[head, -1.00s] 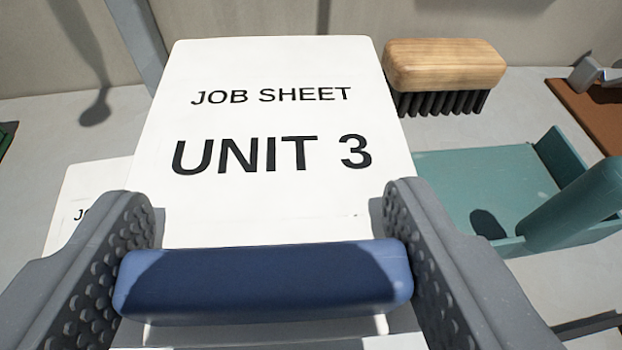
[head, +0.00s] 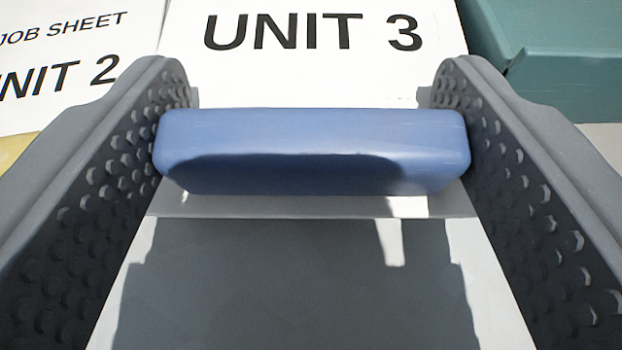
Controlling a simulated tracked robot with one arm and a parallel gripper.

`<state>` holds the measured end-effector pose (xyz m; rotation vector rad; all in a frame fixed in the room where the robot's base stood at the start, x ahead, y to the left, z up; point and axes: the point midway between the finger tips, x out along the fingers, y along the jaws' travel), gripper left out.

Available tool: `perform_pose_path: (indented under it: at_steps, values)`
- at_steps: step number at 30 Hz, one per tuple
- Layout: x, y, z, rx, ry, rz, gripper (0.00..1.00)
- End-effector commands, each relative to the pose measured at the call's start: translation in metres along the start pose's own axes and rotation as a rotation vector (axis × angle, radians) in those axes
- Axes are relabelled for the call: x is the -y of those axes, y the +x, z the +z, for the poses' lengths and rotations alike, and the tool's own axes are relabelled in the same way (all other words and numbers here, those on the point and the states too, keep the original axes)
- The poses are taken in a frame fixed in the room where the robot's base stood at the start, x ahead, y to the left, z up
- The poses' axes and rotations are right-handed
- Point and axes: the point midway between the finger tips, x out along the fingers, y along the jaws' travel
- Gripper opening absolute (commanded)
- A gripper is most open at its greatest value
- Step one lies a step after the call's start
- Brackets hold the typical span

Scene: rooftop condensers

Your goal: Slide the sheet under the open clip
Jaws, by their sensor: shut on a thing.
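A white sheet printed "UNIT 3" (head: 310,75) lies ahead of my gripper at the top of the head view, its upper part cut off by the frame. A blue rounded bar (head: 312,150) lies across its near part and looks attached to it. My gripper (head: 312,120) is shut on the blue bar, one studded grey finger at each end. A pale surface in shadow shows below the bar; I cannot tell if it is more of the sheet. No clip is in view.
A second white sheet, "JOB SHEET UNIT 2" (head: 60,50), lies at the upper left. A teal dustpan-like object (head: 575,85) is at the upper right, close beside the UNIT 3 sheet. A yellowish object (head: 12,150) shows at the left edge.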

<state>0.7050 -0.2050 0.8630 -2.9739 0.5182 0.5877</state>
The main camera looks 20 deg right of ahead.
Motion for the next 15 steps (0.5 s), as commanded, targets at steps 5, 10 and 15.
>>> perform_pose_path:
  at_steps: [5, 10, 15]
  values:
    - [0.0001, 0.0053, 0.0146, 0.005, 0.000, 0.000, 0.32]
    - [0.0001, 0.0050, 0.0131, 0.003, 0.000, 0.000, 0.32]
    - [0.0003, 0.0062, 0.0161, 0.003, 0.000, 0.000, 0.69]
